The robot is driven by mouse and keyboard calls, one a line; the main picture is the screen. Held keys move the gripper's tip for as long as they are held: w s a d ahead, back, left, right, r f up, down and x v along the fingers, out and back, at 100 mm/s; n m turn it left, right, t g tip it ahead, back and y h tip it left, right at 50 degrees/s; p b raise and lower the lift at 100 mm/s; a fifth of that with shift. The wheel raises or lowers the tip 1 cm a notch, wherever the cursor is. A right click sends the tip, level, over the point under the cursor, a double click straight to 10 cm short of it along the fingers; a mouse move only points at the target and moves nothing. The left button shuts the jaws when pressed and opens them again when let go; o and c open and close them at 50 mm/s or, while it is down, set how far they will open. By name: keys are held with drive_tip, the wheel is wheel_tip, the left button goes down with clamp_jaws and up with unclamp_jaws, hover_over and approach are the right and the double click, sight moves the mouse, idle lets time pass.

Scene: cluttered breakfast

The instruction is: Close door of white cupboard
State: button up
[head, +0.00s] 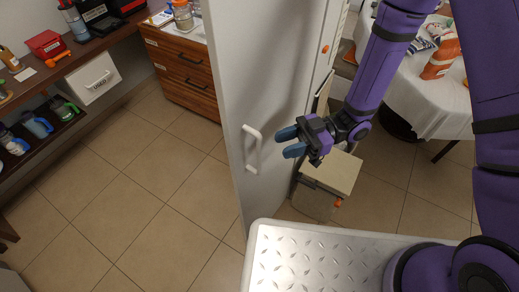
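The white cupboard door (283,70) stands upright in the middle of the head view, a tall pale panel. Its white bar handle (252,150) is vertical, near the panel's left edge. My gripper (290,141) has two blue fingertips with a gap between them, and nothing shows between them. The fingertips point left toward the handle and appear in front of the panel, a short way right of the handle and apart from it. I cannot tell how far they are from the door's surface. The cupboard's inside is not clearly visible.
A beige box (331,172) stands on the floor behind my gripper. A round table with a white cloth (430,95) is at upper right. A wooden drawer unit (186,72) and shelf (100,43) stand at left. The tiled floor (150,190) left of the door is clear.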

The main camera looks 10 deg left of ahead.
drive_tip(key=x, duration=0.7)
drive_tip(key=shift+a, duration=0.1)
clamp_jaws()
